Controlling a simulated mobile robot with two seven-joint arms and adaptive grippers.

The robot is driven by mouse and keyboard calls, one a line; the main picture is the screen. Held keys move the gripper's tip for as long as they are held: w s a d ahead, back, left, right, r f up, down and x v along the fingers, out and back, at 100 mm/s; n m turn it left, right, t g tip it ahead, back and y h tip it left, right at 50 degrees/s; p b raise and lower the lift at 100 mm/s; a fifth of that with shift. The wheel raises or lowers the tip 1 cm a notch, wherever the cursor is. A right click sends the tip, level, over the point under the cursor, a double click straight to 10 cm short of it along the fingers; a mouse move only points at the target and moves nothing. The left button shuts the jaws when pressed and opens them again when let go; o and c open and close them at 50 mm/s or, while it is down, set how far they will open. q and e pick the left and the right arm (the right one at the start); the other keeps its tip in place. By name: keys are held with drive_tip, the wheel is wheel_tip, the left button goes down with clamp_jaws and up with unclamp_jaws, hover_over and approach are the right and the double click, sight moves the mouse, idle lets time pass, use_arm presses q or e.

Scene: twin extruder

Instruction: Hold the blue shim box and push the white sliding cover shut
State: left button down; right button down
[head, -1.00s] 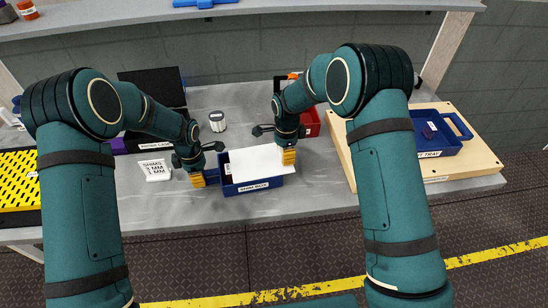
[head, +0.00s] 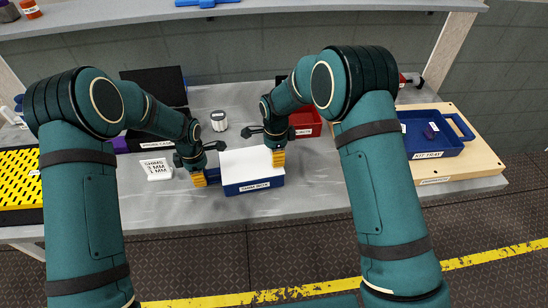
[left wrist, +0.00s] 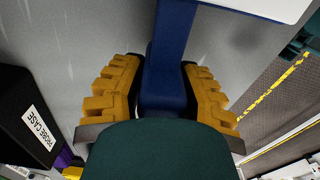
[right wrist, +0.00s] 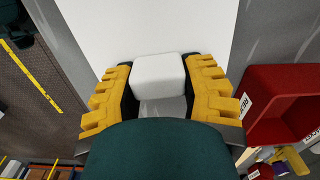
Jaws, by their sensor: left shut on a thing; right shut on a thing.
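The blue shim box (head: 252,187) stands on the grey bench at the middle of the head view, its label facing the front edge. The white sliding cover (head: 248,163) lies over the box top, and no opening shows from above. My left gripper (head: 198,180) is shut on a blue handle (left wrist: 168,75) at the box's left end. My right gripper (head: 278,158) is shut on the white knob (right wrist: 158,76) that stands up from the cover near its right end. The box's far side is hidden by the cover.
A red bin (head: 307,124) stands close behind and right of my right gripper. A blue kit tray (head: 430,140) sits on a wooden board at the right. A white shim card (head: 156,169) and a white-and-dark canister (head: 219,121) lie left and behind.

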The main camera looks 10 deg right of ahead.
drive_tip(key=shift+c, duration=1.8)
unclamp_jaws()
drive_tip(key=shift+r, duration=3.5)
use_arm(q)
drive_tip(key=c, duration=0.6)
unclamp_jaws()
drive_tip(key=shift+c, duration=0.2)
